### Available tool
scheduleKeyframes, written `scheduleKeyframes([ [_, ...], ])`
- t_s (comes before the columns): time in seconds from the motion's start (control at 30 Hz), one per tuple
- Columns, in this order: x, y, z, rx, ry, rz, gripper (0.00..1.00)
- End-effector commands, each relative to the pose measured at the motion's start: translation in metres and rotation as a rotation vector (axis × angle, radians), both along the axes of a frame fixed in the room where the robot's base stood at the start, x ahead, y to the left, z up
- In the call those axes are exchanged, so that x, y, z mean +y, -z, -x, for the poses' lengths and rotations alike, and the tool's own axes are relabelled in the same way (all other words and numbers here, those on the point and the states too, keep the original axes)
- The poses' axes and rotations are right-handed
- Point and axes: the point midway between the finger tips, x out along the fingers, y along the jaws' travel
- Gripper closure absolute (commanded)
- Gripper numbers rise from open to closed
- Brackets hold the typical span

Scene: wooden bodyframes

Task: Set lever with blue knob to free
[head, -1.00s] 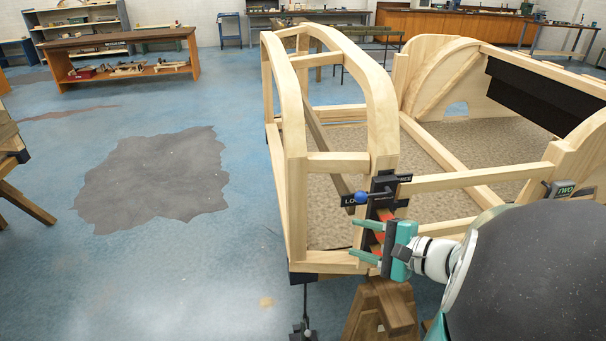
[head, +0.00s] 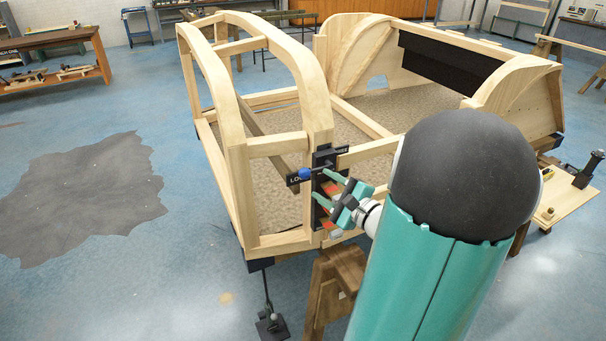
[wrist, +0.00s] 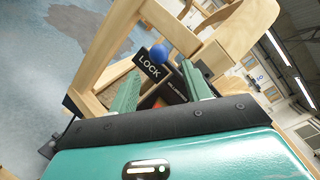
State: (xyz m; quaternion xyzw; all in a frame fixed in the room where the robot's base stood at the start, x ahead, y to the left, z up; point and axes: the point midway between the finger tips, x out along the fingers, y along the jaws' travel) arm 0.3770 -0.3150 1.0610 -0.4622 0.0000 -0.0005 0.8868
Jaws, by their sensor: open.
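The blue knob (head: 305,174) is on the end of a dark lever at the corner post of the wooden bodyframe. It points left, beside the LOCK label (head: 292,181). The FREE label (head: 342,150) is on the right side of the dark plate (head: 323,160), partly hidden. My gripper (head: 321,184) is open and empty, just right of and slightly below the knob, its fingers pointing left. In the wrist view the knob (wrist: 158,52) and the LOCK label (wrist: 150,68) lie beyond the fingertips (wrist: 161,83). I see no contact with the knob.
The wooden bodyframe (head: 262,146) surrounds the lever plate, with beams above and beside it. A wooden trestle (head: 333,285) stands below. A small wooden board (head: 565,200) with tools is at right. Open blue floor (head: 150,290) lies to the left.

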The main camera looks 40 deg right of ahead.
Motion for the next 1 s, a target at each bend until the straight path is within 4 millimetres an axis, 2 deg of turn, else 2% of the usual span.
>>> scheduleKeyframes([
  [0.2,0.003,0.000,-0.045,-0.001,-0.005,-0.001,0.52],
  [0.4,0.004,0.000,-0.071,0.000,-0.005,0.000,0.52],
  [0.77,0.005,0.000,-0.078,0.001,-0.004,-0.001,0.52],
  [1.0,0.005,0.000,-0.078,0.000,-0.004,0.000,0.97],
])
